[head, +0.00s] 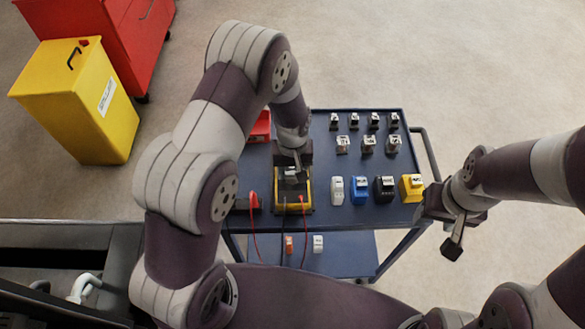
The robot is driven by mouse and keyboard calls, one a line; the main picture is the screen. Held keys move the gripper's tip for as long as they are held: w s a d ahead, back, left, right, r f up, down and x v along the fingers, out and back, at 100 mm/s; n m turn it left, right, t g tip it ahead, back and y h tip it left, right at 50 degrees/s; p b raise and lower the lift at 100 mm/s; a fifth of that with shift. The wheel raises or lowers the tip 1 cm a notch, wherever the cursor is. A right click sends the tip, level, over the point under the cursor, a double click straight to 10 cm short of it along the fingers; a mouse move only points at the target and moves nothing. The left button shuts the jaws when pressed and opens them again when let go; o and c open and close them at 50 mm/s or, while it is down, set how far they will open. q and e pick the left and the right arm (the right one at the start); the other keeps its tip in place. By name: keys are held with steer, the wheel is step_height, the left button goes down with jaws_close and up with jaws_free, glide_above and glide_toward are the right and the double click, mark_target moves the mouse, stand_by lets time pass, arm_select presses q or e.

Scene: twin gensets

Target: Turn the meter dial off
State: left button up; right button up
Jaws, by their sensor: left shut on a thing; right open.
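The yellow-edged meter (280,200) lies on the blue cart top, left of the middle, with red and dark leads running down from its near end. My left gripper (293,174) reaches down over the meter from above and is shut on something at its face. The dial is hidden under the gripper, so its setting cannot be read. My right gripper (453,238) is open and empty, off the cart's right side near the handle.
The blue cart (325,212) carries white, blue, black and yellow blocks (360,190) right of the meter and several small metal-coloured parts behind. A red item (261,128) sits at its back left. A yellow bin (80,105) and red cabinet (120,35) stand far left.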

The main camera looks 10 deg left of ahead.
mark_target(292, 173)
arm_select(q)
steer(key=o, duration=1.1)
steer(key=shift+c, duration=0.2)
step_height(292, 173, up, 13)
steer(key=b, duration=0.1)
steer(key=shift+f, duration=0.15)
steer(key=s+a+r+m, duration=0.1)
steer(key=s+a, duration=0.1)
steer(key=s, duration=0.4)
steer(key=s+a+r+m+t, duration=0.1)
steer(key=s+a+m, duration=0.1)
steer(key=s, duration=0.5)
steer(key=shift+s+a+r+m, duration=0.2)
steer(key=shift+a+r+m, duration=0.1)
steer(key=shift+a, duration=0.5)
